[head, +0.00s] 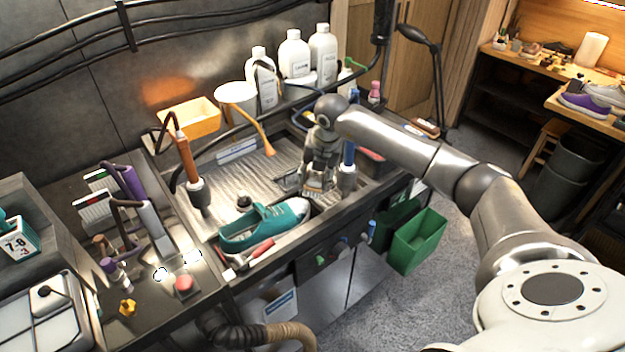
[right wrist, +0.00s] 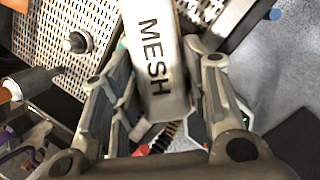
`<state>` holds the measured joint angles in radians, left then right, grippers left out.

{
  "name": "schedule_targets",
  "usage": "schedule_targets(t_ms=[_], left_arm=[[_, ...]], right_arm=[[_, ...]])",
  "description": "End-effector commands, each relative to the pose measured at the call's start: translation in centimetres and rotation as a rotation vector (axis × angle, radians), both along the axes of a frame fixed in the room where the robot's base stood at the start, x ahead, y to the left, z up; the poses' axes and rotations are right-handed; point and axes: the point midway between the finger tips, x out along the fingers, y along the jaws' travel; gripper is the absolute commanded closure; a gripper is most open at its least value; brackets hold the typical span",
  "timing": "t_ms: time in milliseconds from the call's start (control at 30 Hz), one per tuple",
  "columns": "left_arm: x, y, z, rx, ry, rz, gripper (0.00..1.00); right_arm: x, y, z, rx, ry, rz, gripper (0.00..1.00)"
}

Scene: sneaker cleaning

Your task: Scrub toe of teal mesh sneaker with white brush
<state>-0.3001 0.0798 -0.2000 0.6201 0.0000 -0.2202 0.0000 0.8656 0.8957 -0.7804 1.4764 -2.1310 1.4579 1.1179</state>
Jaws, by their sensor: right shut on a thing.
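The teal mesh sneaker (head: 255,228) lies on its sole at the front edge of the sink, its pale toe towards the right. My right gripper (head: 318,178) is just behind and above the toe. It is shut on the white brush (right wrist: 158,75), whose handle reads "MESH" and lies between the two fingers in the right wrist view. My left gripper is not in view.
A perforated metal sink tray (head: 228,172) lies behind the sneaker. A red-handled tool (head: 258,251) lies in front of it. An upright orange-handled tool (head: 188,160) stands left. White bottles (head: 294,55), a yellow bin (head: 190,118) and a white bucket (head: 236,98) line the back.

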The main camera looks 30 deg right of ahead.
Motion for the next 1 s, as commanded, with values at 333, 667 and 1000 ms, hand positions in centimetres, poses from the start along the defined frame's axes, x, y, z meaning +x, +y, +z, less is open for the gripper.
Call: schedule_targets(t_ms=[333, 667, 1000], left_arm=[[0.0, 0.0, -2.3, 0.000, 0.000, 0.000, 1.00], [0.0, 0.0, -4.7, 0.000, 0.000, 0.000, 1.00], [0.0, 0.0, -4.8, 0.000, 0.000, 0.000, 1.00]], right_arm=[[0.0, 0.7, -3.0, -0.001, -0.004, 0.000, 0.77], [-0.1, 1.6, -6.2, -0.002, -0.007, -0.001, 0.77], [-0.1, 1.7, -6.5, -0.003, -0.008, -0.002, 0.77]])
